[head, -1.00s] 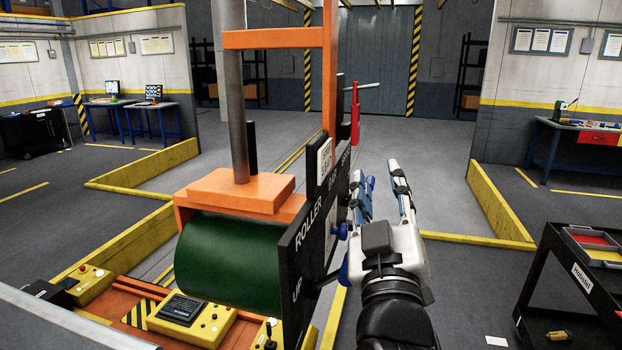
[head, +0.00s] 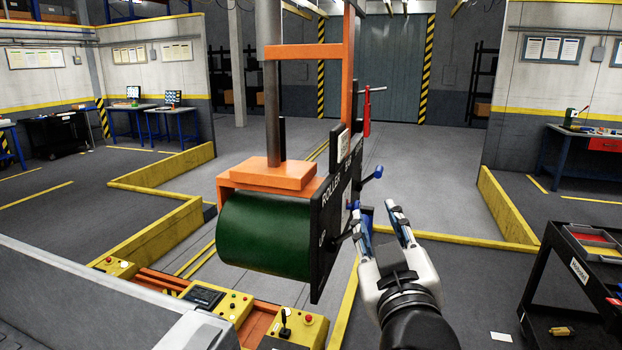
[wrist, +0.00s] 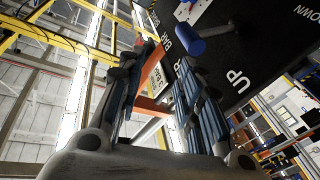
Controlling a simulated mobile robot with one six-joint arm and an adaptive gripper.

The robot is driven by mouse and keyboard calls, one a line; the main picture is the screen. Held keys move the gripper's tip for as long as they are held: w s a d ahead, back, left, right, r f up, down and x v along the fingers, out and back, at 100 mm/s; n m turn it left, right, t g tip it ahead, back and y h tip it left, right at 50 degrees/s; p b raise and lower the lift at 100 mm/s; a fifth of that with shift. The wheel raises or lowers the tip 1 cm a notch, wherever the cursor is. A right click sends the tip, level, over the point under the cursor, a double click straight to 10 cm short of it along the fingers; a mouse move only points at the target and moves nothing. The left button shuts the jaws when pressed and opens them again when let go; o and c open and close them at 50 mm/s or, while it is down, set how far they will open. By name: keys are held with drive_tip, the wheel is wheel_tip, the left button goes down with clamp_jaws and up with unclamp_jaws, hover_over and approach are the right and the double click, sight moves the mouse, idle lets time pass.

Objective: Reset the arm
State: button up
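My gripper (head: 380,214) is open and empty, pointing up and forward, just right of the black lever panel (head: 324,238). In the wrist view my gripper (wrist: 163,62) shows its two fingers apart with nothing between them. The panel carries white words such as "ROLLER" and "UP". A blue-knobbed lever (head: 372,174) sticks out of the panel's right side, above my fingertips. In the wrist view a blue knob (wrist: 189,46) shows beyond the right finger. I cannot tell whether any finger touches a lever.
An orange frame (head: 268,172) holds a green roller (head: 265,236) left of the panel. A yellow control box (head: 290,330) with a joystick stands below. A black cart (head: 560,275) with a tray is at right. Yellow barriers (head: 508,205) edge the floor; floor between gripper and cart is clear.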

drive_tip(key=s+f+m+g+y, duration=0.1)
drive_tip(key=s+f+g, duration=0.65)
drive_tip(key=f, duration=0.45)
drive_tip(key=s+d+f+m+g, duration=0.1)
drive_tip(key=s+d+f+g, duration=0.1)
drive_tip(key=s, duration=0.5)
drive_tip(key=s+d+f+m+g+h, duration=0.1)
drive_tip(key=s+f+g, duration=0.3)
drive_tip(key=s, duration=0.4)
drive_tip(key=shift+s+d+f+m+g, duration=0.15)
drive_tip(key=shift+d+f+m+g, duration=0.2)
drive_tip(key=shift+f+m, duration=0.25)
drive_tip(key=shift+f, duration=0.1)
